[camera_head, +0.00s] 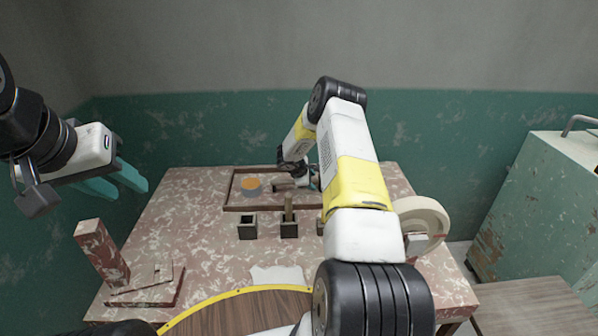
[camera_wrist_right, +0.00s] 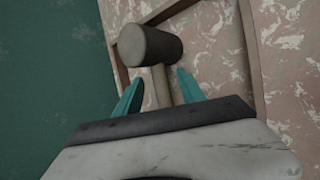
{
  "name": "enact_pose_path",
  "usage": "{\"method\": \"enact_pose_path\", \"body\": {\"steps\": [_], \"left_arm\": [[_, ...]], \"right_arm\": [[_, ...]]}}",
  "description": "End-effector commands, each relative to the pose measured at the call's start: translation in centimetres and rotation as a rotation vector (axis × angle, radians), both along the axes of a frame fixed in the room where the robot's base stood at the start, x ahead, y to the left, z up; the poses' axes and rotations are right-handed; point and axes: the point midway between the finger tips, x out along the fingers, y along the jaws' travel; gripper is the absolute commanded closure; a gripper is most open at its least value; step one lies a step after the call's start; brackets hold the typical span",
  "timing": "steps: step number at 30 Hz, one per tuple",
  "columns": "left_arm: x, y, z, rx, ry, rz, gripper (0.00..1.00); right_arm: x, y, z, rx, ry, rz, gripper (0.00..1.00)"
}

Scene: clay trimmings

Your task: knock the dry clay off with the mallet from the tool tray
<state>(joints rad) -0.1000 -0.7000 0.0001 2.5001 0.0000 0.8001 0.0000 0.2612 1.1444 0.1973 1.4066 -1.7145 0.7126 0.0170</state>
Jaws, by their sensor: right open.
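The tool tray (camera_head: 231,190) is a shallow brown-rimmed tray at the back of the table. In the right wrist view the mallet shows a dark grey cylindrical head (camera_wrist_right: 150,46) and a paler handle (camera_wrist_right: 160,84), inside the tray's rim (camera_wrist_right: 252,50). My right gripper (camera_wrist_right: 160,80) is open, with its teal fingers on either side of the handle; I cannot tell whether they touch it. In the head view my right arm reaches over the tray and partly hides it. My left gripper (camera_head: 122,182) is open and empty, raised left of the table. I cannot clearly identify the dry clay.
An orange-topped round object (camera_head: 251,186) sits in the tray. Small dark square holders (camera_head: 247,227) stand before it. An upright block on a base (camera_head: 145,289) stands front left. A cream ring (camera_head: 425,218) is at right, partly behind my arm. A green cabinet (camera_head: 545,200) stands beyond.

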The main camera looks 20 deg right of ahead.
Motion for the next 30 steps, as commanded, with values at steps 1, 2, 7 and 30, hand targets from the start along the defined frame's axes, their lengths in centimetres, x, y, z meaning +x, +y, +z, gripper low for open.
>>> {"method": "enact_pose_path", "body": {"steps": [1,2,7,30], "left_arm": [[0.00,0.00,0.00,0.000,0.000,0.000,0.64],[0.00,0.00,0.00,0.000,0.000,0.000,0.64],[0.00,0.00,0.00,0.000,0.000,0.000,0.64],[0.00,0.00,0.00,0.000,0.000,0.000,0.64]], "right_arm": [[0.17,-0.19,-0.32,0.000,0.000,-0.001,0.53],[0.26,-0.25,-0.43,0.001,-0.002,0.000,0.53],[0.35,-0.31,-0.50,0.000,-0.001,0.001,0.53],[0.32,-0.33,-0.43,-0.001,-0.002,0.001,1.00]]}}
